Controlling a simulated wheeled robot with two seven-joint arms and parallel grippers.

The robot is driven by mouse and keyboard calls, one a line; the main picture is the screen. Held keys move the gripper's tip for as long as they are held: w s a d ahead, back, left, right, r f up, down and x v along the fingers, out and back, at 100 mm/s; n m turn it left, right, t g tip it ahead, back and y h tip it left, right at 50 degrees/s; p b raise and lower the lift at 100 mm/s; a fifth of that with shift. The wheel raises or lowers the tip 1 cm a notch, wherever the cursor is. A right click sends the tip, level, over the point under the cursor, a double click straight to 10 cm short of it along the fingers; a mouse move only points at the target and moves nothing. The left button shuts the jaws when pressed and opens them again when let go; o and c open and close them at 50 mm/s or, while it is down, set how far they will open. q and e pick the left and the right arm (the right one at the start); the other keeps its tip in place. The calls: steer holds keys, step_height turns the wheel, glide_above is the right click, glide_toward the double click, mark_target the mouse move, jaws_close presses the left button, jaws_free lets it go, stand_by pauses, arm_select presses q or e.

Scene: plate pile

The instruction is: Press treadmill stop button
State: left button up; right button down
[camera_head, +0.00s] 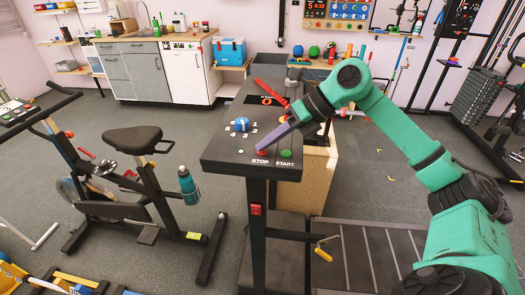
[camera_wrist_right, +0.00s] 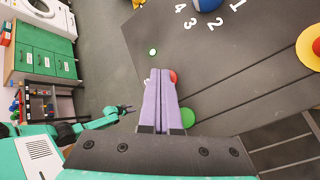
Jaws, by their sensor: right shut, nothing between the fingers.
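The treadmill console (camera_head: 222,152) is a dark slanted panel with white STOP and START labels near its front edge. The red stop button (camera_wrist_right: 174,76) shows beside my fingertips in the right wrist view, partly hidden by them. The green start button (camera_head: 286,154) is to its right in the head view. My right gripper (camera_head: 264,147) is shut and empty, its purple fingers pointing down at the panel by the STOP label; whether they touch the button I cannot tell. My left gripper (camera_wrist_right: 126,109) shows small in the right wrist view, its jaws unclear.
A blue knob (camera_head: 241,124) with white numbers sits on the console, left of my right fingers. A yellow-and-red button (camera_wrist_right: 311,47) is at the right of the wrist view. An exercise bike (camera_head: 130,140) with a bottle stands left.

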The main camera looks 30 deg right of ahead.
mark_target(268, 152)
stand_by(0.3)
steer(key=shift+r+p, duration=0.75)
step_height(268, 152, up, 5)
steer(key=p, duration=0.5)
steer(key=shift+r, duration=0.15)
stand_by(0.4)
